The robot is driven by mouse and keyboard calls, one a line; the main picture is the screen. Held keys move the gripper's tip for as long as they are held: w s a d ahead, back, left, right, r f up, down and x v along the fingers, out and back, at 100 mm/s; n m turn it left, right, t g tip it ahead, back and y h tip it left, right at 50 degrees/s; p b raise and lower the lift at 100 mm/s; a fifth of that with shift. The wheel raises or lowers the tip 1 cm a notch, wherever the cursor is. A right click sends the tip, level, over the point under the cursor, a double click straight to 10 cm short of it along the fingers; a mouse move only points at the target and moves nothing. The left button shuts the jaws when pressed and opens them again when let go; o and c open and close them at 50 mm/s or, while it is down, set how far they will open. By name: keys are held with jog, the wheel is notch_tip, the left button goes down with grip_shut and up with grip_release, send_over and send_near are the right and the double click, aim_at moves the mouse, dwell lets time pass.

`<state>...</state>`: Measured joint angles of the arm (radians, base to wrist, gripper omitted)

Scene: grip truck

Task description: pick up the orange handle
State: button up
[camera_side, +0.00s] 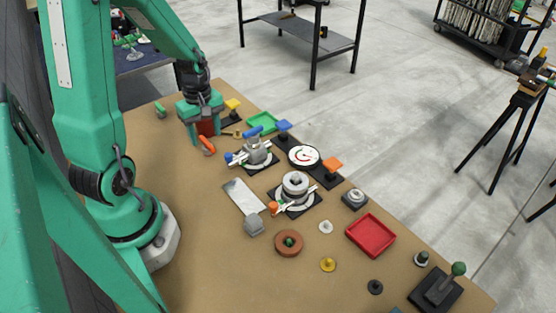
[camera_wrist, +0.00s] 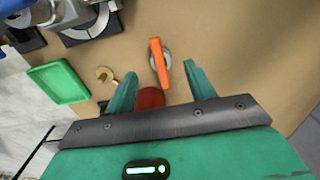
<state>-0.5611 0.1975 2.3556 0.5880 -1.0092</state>
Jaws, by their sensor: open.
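The orange handle (camera_wrist: 159,60) is a slim bar on a round grey base in the wrist view. It lies ahead of my gripper (camera_wrist: 160,72), with its near end in line with the gap between the two green fingers. The fingers are apart, with no visible contact on the handle. In the side view the orange handle (camera_side: 208,145) is on the brown table, just in front of my gripper (camera_side: 207,136), which points down over the table's far left part. How high the fingertips are above the table is hard to tell.
A blue-handled valve (camera_side: 254,148) stands right of the gripper in the side view. A red tray (camera_side: 370,214) is farther right.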

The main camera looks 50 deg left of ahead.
aim_at(207, 142)
jog(key=shift+f, duration=2)
jog(key=c, duration=1.1)
jog(key=shift+r, duration=0.15)
jog(key=shift+a+r, duration=0.1)
jog(key=shift+r, duration=1.8)
jog(key=d+r, duration=0.2)
jog(key=d, duration=0.2)
jog(key=d+r, duration=0.2)
jog(key=d, duration=0.2)
jog(key=d+r, duration=0.3)
jog(key=shift+w+d, duration=0.1)
jog(key=shift+d, duration=0.3)
